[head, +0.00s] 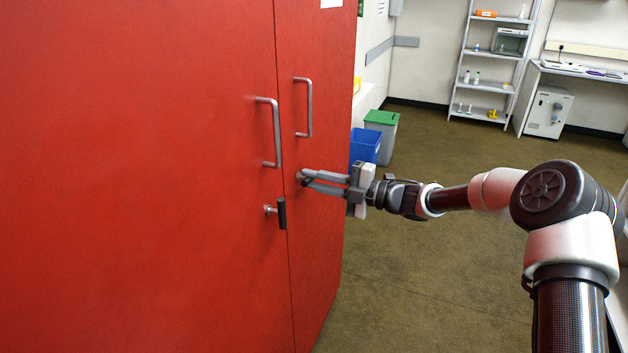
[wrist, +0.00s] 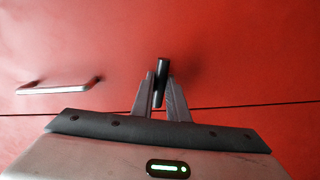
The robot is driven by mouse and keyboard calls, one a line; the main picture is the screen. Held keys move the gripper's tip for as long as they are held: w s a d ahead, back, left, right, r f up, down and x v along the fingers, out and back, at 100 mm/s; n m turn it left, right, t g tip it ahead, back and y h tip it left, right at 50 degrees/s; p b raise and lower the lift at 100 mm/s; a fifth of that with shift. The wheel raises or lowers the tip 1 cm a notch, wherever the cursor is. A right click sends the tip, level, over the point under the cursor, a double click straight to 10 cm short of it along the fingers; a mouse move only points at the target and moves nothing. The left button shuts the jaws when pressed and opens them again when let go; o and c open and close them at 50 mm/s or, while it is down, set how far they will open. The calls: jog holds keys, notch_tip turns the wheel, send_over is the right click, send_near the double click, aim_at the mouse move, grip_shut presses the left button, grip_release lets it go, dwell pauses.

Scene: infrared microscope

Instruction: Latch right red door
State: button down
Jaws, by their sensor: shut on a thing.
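The right red door (head: 318,70) is flush with or nearly flush with the left red door (head: 140,150); a thin seam runs between them. My gripper (head: 304,179) is at the right door, just right of the seam, its fingers shut on a black latch handle. In the wrist view this latch handle (wrist: 162,72) sits between the fingertips (wrist: 160,88) and lies roughly across the seam's direction. The latch's mount is mostly hidden by the fingers in the head view. The left door's latch (head: 282,213) has a black handle that hangs upright by the seam.
Silver pull handles stick out above the latches, on the left door (head: 276,132) and right door (head: 308,107). A blue bin (head: 365,146) and a green-lidded bin (head: 383,120) stand behind the cabinet's right edge. The floor (head: 430,270) at right is open. Shelves (head: 488,75) stand far back.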

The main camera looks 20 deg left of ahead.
jog(key=shift+m+p, duration=1.9)
jog(key=shift+m, duration=7.1)
jog(key=c, duration=1.8)
grip_release()
